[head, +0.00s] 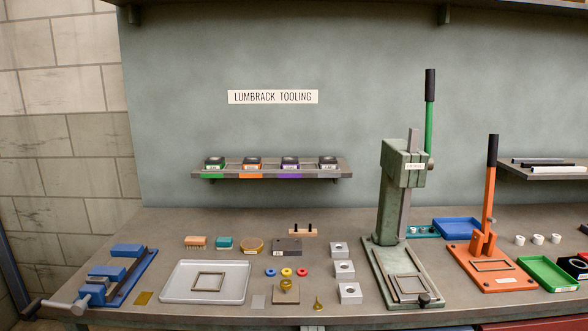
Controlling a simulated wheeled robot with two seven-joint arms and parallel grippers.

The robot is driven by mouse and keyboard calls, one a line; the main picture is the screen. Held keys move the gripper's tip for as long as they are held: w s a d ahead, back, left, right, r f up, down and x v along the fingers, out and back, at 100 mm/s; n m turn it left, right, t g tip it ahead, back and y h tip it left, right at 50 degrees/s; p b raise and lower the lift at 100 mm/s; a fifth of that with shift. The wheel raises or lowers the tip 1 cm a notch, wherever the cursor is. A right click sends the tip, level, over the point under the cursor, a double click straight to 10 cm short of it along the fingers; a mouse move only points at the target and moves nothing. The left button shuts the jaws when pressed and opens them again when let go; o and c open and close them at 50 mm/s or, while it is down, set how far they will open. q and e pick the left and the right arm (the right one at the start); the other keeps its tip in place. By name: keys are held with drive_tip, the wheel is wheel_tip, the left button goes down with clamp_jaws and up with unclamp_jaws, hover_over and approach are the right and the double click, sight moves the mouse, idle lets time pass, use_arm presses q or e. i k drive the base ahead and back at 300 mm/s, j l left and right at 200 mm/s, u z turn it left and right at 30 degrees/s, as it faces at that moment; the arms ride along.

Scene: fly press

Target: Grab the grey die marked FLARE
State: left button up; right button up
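Several small dark dies with pale front labels stand in a row on a wall shelf (200,174), each above a coloured strip. The die at the right end (328,163) looks grey, above a grey strip. The others there are a green die (215,163), an orange die (252,163) and a purple die (290,163). A dark grey block (287,245) with a small pale label lies on the bench. The labels are too small to read, so I cannot tell which one says FLARE. Neither of my grippers is in view.
A tall green press (391,210) and an orange lever press (481,250) stand on the right of the bench. A blue vise (117,275), a grey tray (180,290), brushes and metal blocks (344,269) spread below the shelf.

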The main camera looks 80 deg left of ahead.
sight(325, 163)
drive_tip(key=u, duration=2.9)
